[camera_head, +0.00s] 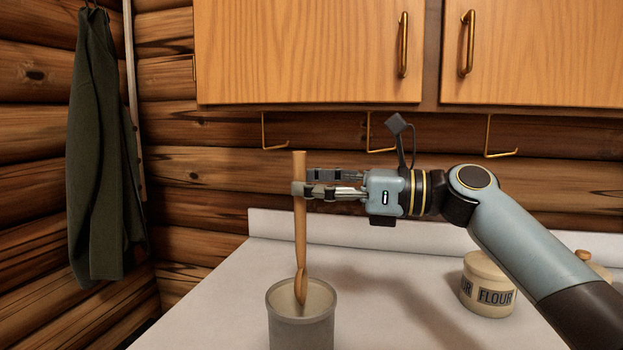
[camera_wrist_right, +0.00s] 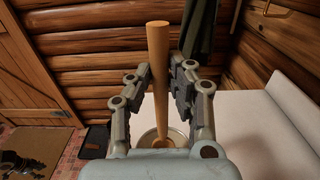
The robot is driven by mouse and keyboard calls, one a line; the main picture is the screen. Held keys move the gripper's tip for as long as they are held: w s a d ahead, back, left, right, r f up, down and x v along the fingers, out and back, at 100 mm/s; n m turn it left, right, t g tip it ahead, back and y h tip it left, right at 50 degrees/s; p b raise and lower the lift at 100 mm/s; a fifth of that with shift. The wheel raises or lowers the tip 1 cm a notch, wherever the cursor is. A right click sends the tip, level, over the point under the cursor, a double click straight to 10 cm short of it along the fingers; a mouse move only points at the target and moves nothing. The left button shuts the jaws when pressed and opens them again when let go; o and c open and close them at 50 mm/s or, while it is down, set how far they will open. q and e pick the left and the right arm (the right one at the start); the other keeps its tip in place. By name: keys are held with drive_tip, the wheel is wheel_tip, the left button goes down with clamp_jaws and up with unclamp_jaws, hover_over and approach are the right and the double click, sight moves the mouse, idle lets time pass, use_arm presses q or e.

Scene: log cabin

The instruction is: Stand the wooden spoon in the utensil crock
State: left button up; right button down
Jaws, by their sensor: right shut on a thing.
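The wooden spoon (camera_head: 300,235) hangs upright with its bowl end down, and that end overlaps the mouth of the utensil crock (camera_head: 301,326). I cannot tell how deep the bowl sits inside. My right gripper (camera_head: 302,190) is shut on the spoon's handle in its upper part, above the crock. In the right wrist view the spoon handle (camera_wrist_right: 159,70) stands between the two fingers (camera_wrist_right: 160,85), with the crock's rim (camera_wrist_right: 178,135) below it. My left gripper is in neither view.
The crock stands on a pale counter (camera_head: 400,300). A flour canister (camera_head: 487,285) stands at the right, beside my right arm. Wooden cupboards (camera_head: 300,55) and brass hooks (camera_head: 490,140) are above. A green coat (camera_head: 97,150) hangs at the left.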

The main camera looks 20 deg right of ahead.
drive_tip(key=shift+f+b, duration=1.05)
drive_tip(key=shift+f, duration=1.5)
drive_tip(key=c, duration=1.1)
unclamp_jaws()
drive_tip(key=shift+c, duration=0.2)
drive_tip(key=v, duration=1.2)
drive_tip(key=shift+f, duration=0.1)
